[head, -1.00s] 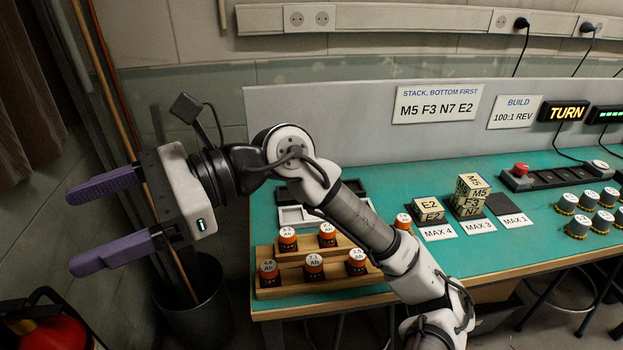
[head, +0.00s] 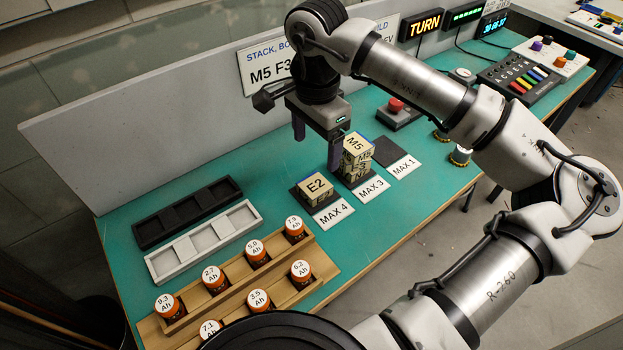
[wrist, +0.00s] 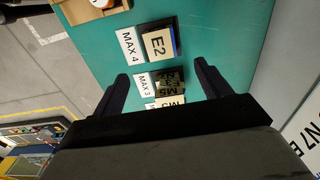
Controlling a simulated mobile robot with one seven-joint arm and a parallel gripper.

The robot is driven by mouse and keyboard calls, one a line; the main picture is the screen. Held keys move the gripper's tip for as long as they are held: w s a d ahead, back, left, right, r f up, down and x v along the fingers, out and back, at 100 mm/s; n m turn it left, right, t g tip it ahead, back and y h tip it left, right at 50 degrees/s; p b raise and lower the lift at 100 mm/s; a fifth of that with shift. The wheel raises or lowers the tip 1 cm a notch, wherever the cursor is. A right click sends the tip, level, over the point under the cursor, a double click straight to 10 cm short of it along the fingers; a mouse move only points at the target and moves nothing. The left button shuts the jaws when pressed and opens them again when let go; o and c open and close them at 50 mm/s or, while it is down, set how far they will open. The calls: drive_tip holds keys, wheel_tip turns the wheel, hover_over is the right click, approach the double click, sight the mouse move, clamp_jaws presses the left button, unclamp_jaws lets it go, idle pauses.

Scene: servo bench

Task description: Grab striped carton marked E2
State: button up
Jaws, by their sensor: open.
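The striped carton marked E2 (head: 317,187) sits alone on the dark pad behind the MAX 4 label (head: 333,215). It also shows in the wrist view (wrist: 158,44), beyond the fingertips. My gripper (head: 317,150) points down, open and empty, above and behind the cartons. In the wrist view the fingertips (wrist: 161,72) stand apart, with the MAX 3 stack between and below them. The stack has the M5 carton (head: 356,146) on top, with more cartons under it, and stands to the right of E2. One finger partly overlaps the stack's left side in the head view.
An empty pad (head: 396,152) lies behind the MAX 1 label (head: 404,166). A black tray (head: 188,212) and a white tray (head: 204,242) lie to the left. A wooden rack (head: 240,285) holds several orange cells. A grey panel (head: 150,150) bounds the bench's back. A red button (head: 396,106) stands behind.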

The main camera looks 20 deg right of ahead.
hover_over(315, 184)
wheel_tip(315, 184, down, 5)
drive_tip(key=shift+s+f+p, duration=0.1)
drive_tip(key=shift+s+p, duration=0.05)
drive_tip(key=shift+p, duration=0.25)
drive_tip(key=shift+f+p, duration=1.2)
drive_tip(key=shift+f, duration=1.55)
drive_tip(key=c, duration=1.1)
drive_tip(key=shift+r, duration=0.15)
